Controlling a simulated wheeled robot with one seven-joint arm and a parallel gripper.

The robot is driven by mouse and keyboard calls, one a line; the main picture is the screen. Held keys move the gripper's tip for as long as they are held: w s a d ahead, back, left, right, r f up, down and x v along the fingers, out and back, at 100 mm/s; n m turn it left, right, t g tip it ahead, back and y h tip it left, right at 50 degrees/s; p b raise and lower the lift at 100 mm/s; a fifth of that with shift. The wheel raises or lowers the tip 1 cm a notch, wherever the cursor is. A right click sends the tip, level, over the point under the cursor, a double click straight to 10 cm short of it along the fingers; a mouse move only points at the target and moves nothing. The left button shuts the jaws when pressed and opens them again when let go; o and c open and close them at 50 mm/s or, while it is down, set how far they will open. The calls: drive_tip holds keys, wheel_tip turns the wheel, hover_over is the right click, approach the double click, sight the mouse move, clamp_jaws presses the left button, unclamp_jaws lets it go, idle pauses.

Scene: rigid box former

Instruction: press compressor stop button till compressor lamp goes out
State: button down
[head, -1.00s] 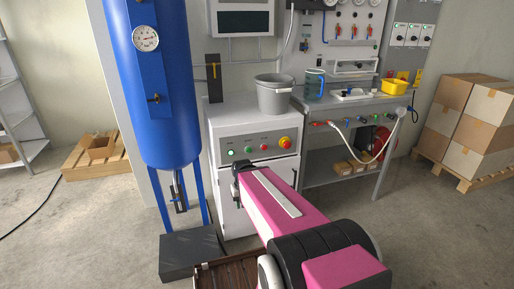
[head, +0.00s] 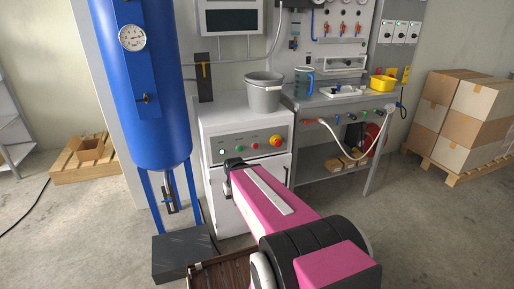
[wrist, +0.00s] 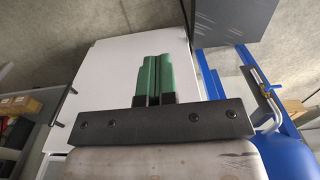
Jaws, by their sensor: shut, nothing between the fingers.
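The compressor cabinet (head: 222,118) is white, with a grey control panel (head: 248,137) across its upper front. The lamp (head: 222,152) at the panel's left looks lit green. To its right are a small green button (head: 239,148), a small red button (head: 255,146) and a large red mushroom button (head: 276,141) on yellow. Labels are too small to read. My gripper (head: 232,164) is just below the panel's left part in the head view, its fingertips not clear there. In the wrist view its green fingers (wrist: 153,62) are shut and empty before the white cabinet. No contact shows.
A blue tank (head: 148,90) with a gauge stands close left of the cabinet, above a dark block (head: 181,256). A grey bucket (head: 264,98) stands on the cabinet. A workbench (head: 340,110) adjoins on the right. Cartons (head: 460,120) sit on a pallet at the far right.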

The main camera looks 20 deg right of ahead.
sight(259, 145)
drive_tip(key=w+d+r+n+t+y, duration=0.2)
drive_tip(key=w+d+r+n, duration=0.4)
drive_tip(key=d+r+n, duration=0.2)
drive_tip(key=w+d+r+n+t+y, duration=0.2)
drive_tip(key=w+d+r+n, duration=0.3)
drive_tip(key=d+r+n, duration=0.3)
drive_tip(key=d+r+t, duration=0.1)
drive_tip(key=d+r, duration=0.3)
drive_tip(key=d, duration=0.1)
drive_tip(key=shift+w+d+n+t, duration=0.2)
drive_tip(key=shift+w+n+t, duration=0.1)
drive_tip(key=shift+w, duration=0.05)
drive_tip(key=x, duration=0.3)
drive_tip(key=w+r+x, duration=0.1)
drive_tip(key=x, duration=0.3)
drive_tip(key=w+x, duration=0.1)
drive_tip(key=x, duration=0.3)
drive_tip(key=shift+w, duration=0.75)
